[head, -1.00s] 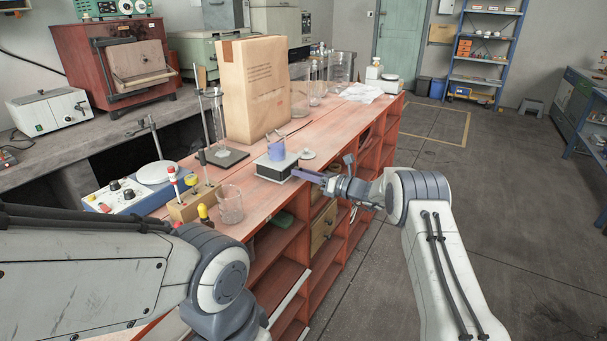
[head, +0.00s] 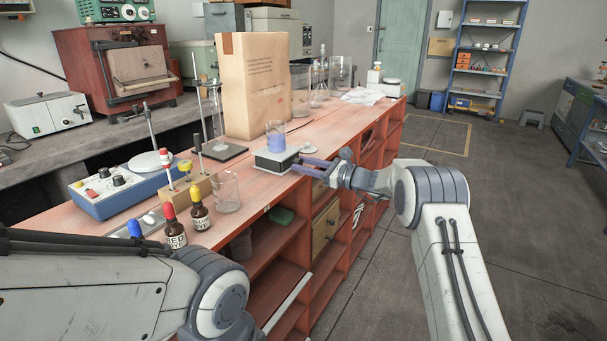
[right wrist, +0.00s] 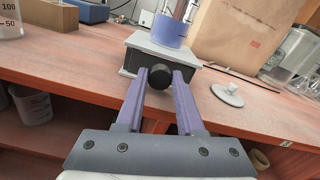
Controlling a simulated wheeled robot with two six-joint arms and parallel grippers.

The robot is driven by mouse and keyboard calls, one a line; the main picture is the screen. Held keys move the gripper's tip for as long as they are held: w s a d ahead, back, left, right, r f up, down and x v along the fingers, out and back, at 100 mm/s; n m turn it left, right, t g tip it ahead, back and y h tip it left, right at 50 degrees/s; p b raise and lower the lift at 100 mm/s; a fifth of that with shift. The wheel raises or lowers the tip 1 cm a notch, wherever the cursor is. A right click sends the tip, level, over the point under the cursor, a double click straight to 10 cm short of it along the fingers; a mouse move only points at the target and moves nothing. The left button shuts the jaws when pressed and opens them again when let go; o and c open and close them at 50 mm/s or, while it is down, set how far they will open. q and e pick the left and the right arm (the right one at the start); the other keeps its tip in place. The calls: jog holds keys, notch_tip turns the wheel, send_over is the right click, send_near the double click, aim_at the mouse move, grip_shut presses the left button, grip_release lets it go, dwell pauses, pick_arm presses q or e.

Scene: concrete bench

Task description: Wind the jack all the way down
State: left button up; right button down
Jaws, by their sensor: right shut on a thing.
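The jack (head: 272,163), a small stand with a light grey top plate and dark sides, sits on the red bench top. It also shows in the right wrist view (right wrist: 150,52). A glass beaker of violet liquid (head: 276,145) stands upright on its plate. My right gripper (head: 299,166) reaches in from the right at the bench's front edge. In the right wrist view its two violet fingers (right wrist: 160,72) are shut on the jack's round black knob (right wrist: 158,78). My left arm comes in at lower left, but its gripper is not in view.
A large paper bag (head: 255,85) stands behind the jack. A small grey lidlike piece (right wrist: 228,93) lies to its right. An empty beaker (head: 228,192), dropper bottles (head: 198,212) and a blue instrument (head: 115,195) stand to the left.

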jog(key=shift+w+d+n+b, duration=0.1)
jog(key=shift+d+n+b, duration=0.05)
jog(key=shift+n+b, duration=0.15)
jog(key=c, duration=0.5)
grip_release()
jog(key=v, duration=1)
jog(key=shift+s+d, duration=0.1)
jog(key=shift+s, duration=0.1)
